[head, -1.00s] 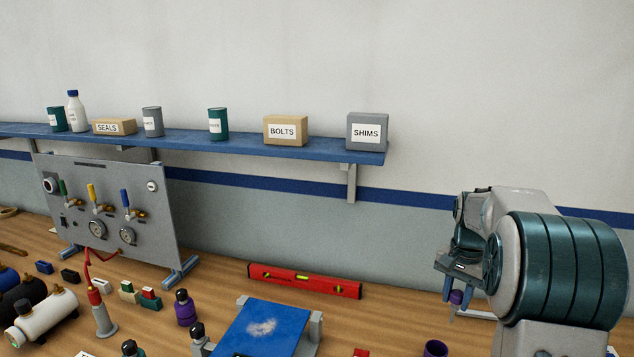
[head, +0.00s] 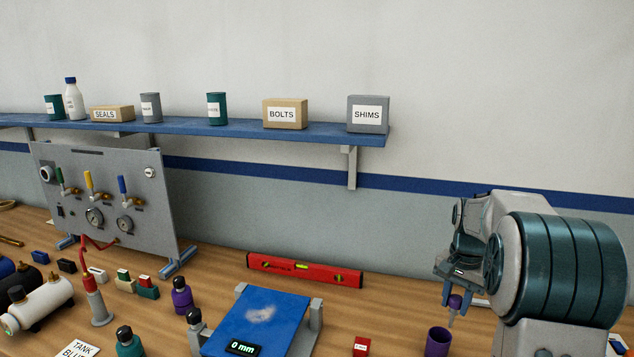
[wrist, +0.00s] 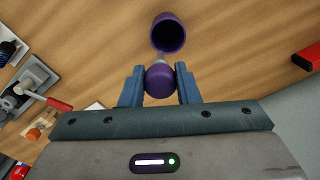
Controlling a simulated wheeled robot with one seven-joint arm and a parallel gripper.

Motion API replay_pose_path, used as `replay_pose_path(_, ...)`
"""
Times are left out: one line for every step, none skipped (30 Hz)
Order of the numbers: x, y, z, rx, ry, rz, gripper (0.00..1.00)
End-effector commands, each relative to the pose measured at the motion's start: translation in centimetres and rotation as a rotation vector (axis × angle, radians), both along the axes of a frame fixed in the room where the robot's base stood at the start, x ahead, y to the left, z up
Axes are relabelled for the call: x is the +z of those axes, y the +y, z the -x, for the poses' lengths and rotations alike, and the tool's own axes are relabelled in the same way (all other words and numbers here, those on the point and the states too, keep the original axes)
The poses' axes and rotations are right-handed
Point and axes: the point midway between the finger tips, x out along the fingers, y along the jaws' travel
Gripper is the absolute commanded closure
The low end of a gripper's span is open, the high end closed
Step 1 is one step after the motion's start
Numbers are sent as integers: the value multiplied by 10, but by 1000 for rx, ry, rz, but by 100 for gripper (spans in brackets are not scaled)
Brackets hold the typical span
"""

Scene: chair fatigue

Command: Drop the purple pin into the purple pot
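The purple pin has a round purple head and a thin grey shaft. It shows in the head view (head: 455,301) and the wrist view (wrist: 160,82). My gripper (wrist: 160,86) is shut on the pin's head, one blue finger on each side; it also shows in the head view (head: 458,298). The shaft points down. The purple pot (head: 437,343) stands on the bench, below and slightly left of the pin in the head view. In the wrist view the pot's open, dark mouth (wrist: 168,34) lies just beyond the pin, which looks apart from it.
A small red box (head: 361,347) stands left of the pot. A blue-topped stand (head: 262,322) with a "0 mm" display and a red level (head: 305,270) are farther left. A blue shelf (head: 200,131) with cans and boxes runs along the wall. Bench around the pot is clear.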

Motion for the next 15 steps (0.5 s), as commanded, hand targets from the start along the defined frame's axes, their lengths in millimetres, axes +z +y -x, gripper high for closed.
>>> replay_pose_path(0,0,0,0,0,0,58)
replay_pose_path(0,0,0,0,0,0,50)
replay_pose_path(0,0,0,0,0,0,46)
replay_pose_path(0,0,0,0,0,0,46)
replay_pose_path(0,0,0,0,0,0,46)
replay_pose_path(0,0,0,0,0,0,46)
replay_pose_path(0,0,0,0,0,0,46)
replay_pose_path(0,0,0,0,0,0,46)
replay_pose_path(0,0,0,0,0,0,46)
replay_pose_path(0,0,0,0,0,0,46)
replay_pose_path(1,0,0,0,0,0,46)
replay_pose_path(2,0,0,0,-1,0,46)
replay_pose_path(4,0,0,0,-2,1,46)
replay_pose_path(6,0,-1,1,-2,1,46)
replay_pose_path(11,0,-1,1,-1,0,46)
